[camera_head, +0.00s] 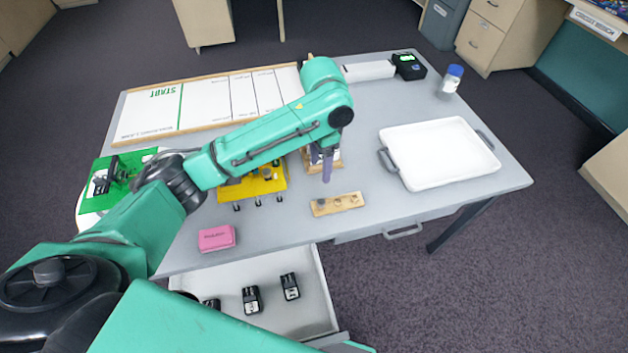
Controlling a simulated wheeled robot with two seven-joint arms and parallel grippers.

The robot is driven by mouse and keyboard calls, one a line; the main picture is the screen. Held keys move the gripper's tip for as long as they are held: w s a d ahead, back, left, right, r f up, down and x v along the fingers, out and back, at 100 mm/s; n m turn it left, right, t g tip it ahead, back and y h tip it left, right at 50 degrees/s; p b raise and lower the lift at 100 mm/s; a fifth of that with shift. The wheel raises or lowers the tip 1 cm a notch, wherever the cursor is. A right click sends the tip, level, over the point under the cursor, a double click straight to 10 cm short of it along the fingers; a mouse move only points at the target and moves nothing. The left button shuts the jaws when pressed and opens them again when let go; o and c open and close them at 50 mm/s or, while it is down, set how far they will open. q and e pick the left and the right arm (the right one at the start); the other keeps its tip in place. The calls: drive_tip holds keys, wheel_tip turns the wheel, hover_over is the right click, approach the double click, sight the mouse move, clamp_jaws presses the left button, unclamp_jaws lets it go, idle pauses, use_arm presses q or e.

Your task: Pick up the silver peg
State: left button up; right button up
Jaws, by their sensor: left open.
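My left arm reaches across the table, and its gripper (327,170) points down just behind a small wooden block (323,207) with several round holes. I cannot make out a silver peg for certain. A yellow holder (230,190) with small dark and grey parts sits left of the gripper, partly behind my arm. Another wooden piece (308,160) stands close behind the gripper and is partly hidden by it. My right gripper is not in view.
A white tray (440,160) with dark handles lies at the right. A pink block (217,238) lies near the front edge. An open drawer (310,320) below holds several black items. A START board (155,108), black device (409,67) and blue-capped bottle (451,82) are farther back.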

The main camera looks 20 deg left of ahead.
use_arm(q)
hover_over(321, 202)
drive_tip(key=f, duration=0.7)
drive_tip(key=shift+s+p, duration=0.3)
drive_tip(key=shift+p, duration=0.1)
drive_tip(key=f, duration=0.6)
drive_tip(key=shift+w+f+p, duration=0.2)
drive_tip(key=shift+w+p, duration=0.1)
drive_tip(key=shift+p, duration=0.1)
drive_tip(key=shift+f, duration=0.1)
drive_tip(key=c, duration=0.8)
clamp_jaws()
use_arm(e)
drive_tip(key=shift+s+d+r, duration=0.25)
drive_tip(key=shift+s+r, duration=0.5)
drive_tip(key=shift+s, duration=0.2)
